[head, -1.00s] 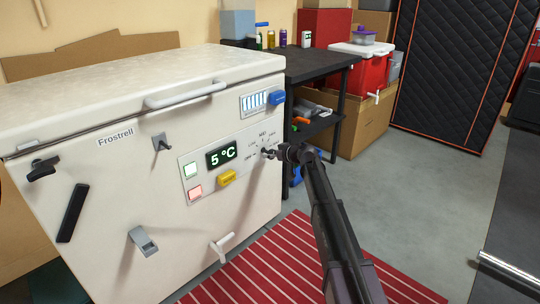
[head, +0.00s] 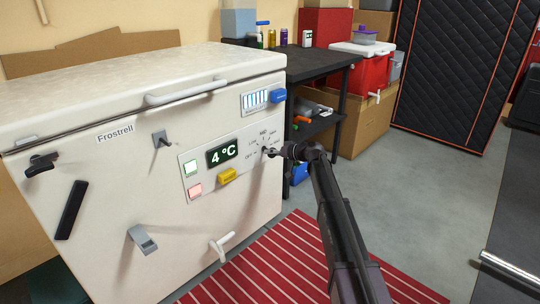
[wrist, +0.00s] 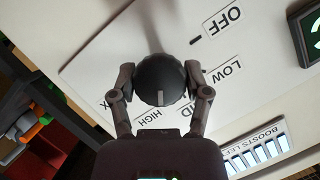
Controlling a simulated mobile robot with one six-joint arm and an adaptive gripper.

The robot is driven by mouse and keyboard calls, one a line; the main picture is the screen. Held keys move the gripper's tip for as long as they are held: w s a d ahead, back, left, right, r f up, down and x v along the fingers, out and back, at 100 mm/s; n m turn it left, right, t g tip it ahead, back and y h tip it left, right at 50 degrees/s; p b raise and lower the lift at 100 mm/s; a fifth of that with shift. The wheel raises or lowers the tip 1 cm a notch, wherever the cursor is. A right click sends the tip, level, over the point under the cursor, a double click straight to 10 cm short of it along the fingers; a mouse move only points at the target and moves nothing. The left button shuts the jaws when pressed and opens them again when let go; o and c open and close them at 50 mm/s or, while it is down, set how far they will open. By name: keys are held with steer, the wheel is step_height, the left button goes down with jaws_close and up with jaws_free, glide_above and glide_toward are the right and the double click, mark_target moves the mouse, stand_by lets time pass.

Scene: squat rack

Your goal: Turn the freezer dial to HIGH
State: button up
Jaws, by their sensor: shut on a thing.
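The white freezer (head: 150,215) stands at the left, with a control panel on its front. Its dark round dial (wrist: 160,78) sits in the middle of the wrist view, and its pale mark points straight down there, between the MID and HIGH labels. The HIGH label (wrist: 140,114) is beside the left finger; OFF (wrist: 222,26) and LOW (wrist: 224,78) lie to the right. My gripper (wrist: 160,84) has a finger on each side of the dial and is shut on it. In the head view my gripper (head: 274,152) mostly hides the dial. The display (head: 222,152) reads 4 °C.
A yellow switch (head: 227,176), a green-lit and a red-lit button sit left of the dial. A blue latch (head: 278,96) is above it, and a white drain handle (head: 222,246) below. A dark shelf table (head: 320,66) stands close behind at right. Open floor lies right.

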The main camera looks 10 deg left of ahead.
steer(key=shift+d+m+y+b, duration=0.3)
steer(key=shift+m+y, duration=0.2)
steer(key=shift+m, duration=0.3)
steer(key=o, duration=1)
steer(key=shift+c, duration=0.2)
steer(key=shift+o, duration=1)
steer(key=shift+a, duration=0.15)
